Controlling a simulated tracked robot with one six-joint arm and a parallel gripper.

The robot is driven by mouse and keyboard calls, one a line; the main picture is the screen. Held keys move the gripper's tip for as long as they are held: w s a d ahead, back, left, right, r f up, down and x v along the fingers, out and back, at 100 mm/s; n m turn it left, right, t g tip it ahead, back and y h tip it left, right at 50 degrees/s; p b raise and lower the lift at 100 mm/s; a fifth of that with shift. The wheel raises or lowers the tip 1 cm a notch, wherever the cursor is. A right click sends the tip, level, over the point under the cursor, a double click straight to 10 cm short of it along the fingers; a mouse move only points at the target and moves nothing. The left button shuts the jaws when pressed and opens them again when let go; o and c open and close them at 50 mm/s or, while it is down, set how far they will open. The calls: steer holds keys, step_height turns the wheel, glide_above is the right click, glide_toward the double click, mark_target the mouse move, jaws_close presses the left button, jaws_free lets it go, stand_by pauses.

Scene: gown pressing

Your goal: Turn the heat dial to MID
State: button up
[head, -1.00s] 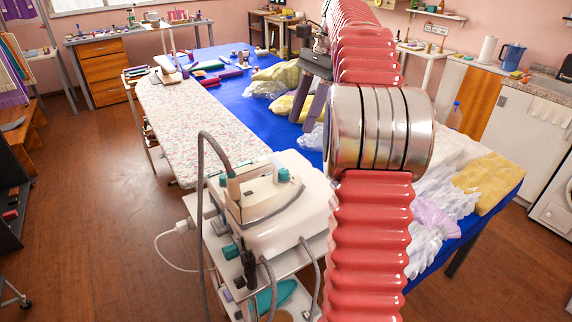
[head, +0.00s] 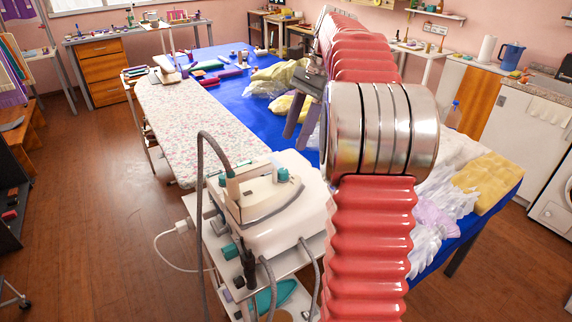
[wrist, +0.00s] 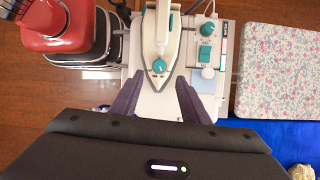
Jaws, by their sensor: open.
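In the wrist view, a round teal dial (wrist: 207,29) stands on the white control panel of the steam station (wrist: 225,30). A teal switch (wrist: 204,54) and a white knob (wrist: 207,72) are below it. The dial's setting is too small to read. The iron (wrist: 158,50) rests on the station and has its own teal knob (wrist: 159,66). My gripper (wrist: 158,77) is open and empty, its fingers showing either side of the iron's tip, left of the panel. In the head view, my gripper (head: 297,140) hangs above and beyond the white station (head: 285,225), apart from it.
A floral ironing board (head: 190,115) lies beyond the station. A blue-covered table (head: 225,57) holds garments and rolls. A grey hose (head: 201,200) arches up beside the station. A red machine (wrist: 60,30) is at the wrist view's upper left. Open floor (head: 90,190) lies to the left.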

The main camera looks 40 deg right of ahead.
mark_target(283, 170)
steer(key=x, duration=0.9)
steer(key=shift+f, duration=0.15)
steer(key=shift+c, duration=0.6)
jaws_close()
